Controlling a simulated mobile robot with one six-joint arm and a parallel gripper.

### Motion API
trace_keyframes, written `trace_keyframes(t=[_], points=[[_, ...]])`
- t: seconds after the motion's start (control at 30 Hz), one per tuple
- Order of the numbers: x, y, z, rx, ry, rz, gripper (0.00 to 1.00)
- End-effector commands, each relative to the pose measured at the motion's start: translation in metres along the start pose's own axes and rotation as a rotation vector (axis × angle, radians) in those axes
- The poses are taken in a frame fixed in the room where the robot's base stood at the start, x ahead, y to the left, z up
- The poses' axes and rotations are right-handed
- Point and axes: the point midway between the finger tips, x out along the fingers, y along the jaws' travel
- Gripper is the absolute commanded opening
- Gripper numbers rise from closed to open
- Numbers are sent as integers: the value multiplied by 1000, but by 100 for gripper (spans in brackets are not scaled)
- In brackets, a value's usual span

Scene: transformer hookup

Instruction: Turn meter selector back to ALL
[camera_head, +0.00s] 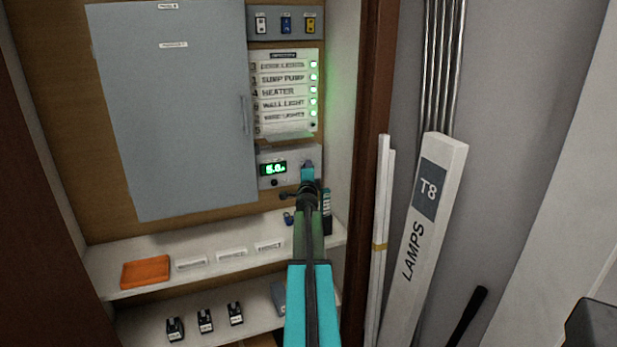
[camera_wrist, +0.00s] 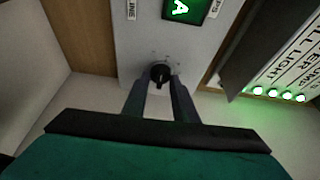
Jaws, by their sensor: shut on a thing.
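The meter panel (camera_head: 265,183) is a light grey box below the labelled light strip, with a lit green display (camera_head: 272,168) that seems to read 5.0. My gripper (camera_head: 308,170) reaches up to the panel's right part and hides most of the selector there. In the wrist view, the selector (camera_wrist: 160,71) is a black round knob with small marks around it. My gripper (camera_wrist: 160,84) has a finger on each side of it and is shut on it. The display (camera_wrist: 184,9) is cut off at the top edge and shows a green "A". The knob's setting is too small to read.
A large grey cabinet door (camera_head: 175,110) is left of the panel. A strip of lit indicators (camera_head: 285,92) sits just above. The shelf (camera_head: 120,248) below holds an orange tray (camera_head: 146,271). A T8 lamps box (camera_head: 425,220) leans at the right.

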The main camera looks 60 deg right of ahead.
Motion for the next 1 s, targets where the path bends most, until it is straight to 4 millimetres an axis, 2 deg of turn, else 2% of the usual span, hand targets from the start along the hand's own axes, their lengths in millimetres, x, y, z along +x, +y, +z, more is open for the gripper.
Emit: trace_keyframes(t=[0.57, 0.6, 0.67, 0.7, 1.0], points=[[0, 1, 4, -39, -6, -13, 3], [0, 1, 4, -39, -6, -13, 31], [0, 1, 4, -39, -5, -14, 41], [0, 1, 3, -38, -4, -14, 44], [-1, 0, 2, -38, -2, -15, 44]])
